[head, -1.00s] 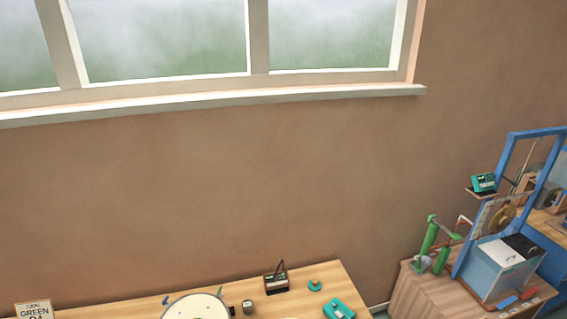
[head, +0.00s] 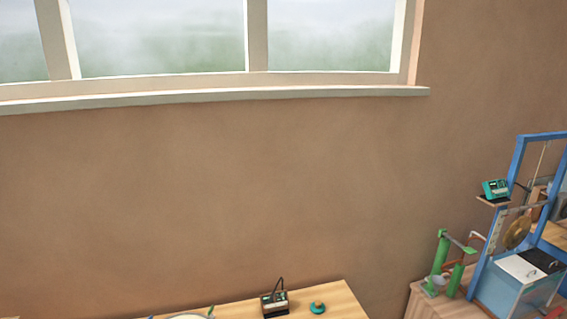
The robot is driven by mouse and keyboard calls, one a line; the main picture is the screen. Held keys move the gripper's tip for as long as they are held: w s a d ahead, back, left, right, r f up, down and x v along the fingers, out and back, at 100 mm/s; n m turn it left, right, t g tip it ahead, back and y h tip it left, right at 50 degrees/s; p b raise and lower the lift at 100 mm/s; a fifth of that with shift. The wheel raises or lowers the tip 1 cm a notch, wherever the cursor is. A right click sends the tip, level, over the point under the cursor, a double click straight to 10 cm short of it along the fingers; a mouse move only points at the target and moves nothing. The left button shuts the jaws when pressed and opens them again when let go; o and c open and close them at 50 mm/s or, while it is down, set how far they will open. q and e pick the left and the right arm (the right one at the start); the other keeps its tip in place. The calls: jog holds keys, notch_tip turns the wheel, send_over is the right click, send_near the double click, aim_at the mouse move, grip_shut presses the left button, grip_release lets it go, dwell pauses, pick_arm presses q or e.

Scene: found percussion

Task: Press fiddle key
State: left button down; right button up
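I cannot pick out a fiddle key with certainty in the head view. A blue frame (head: 511,179) stands at the right with a small teal device with dark buttons (head: 495,189) on a little shelf. A round tan-brown disc (head: 517,232) hangs in the frame. A small dark box with an upright black part (head: 274,304) sits on the wooden table (head: 343,300) at the bottom, beside a round teal piece (head: 318,307). Neither of my grippers is in view.
Green posts (head: 440,262) and a pale blue box (head: 511,285) with a white and black top stand on the right bench (head: 422,301). A bare brown wall (head: 220,190) fills the middle under a window (head: 160,40). Most of the table is cut off below.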

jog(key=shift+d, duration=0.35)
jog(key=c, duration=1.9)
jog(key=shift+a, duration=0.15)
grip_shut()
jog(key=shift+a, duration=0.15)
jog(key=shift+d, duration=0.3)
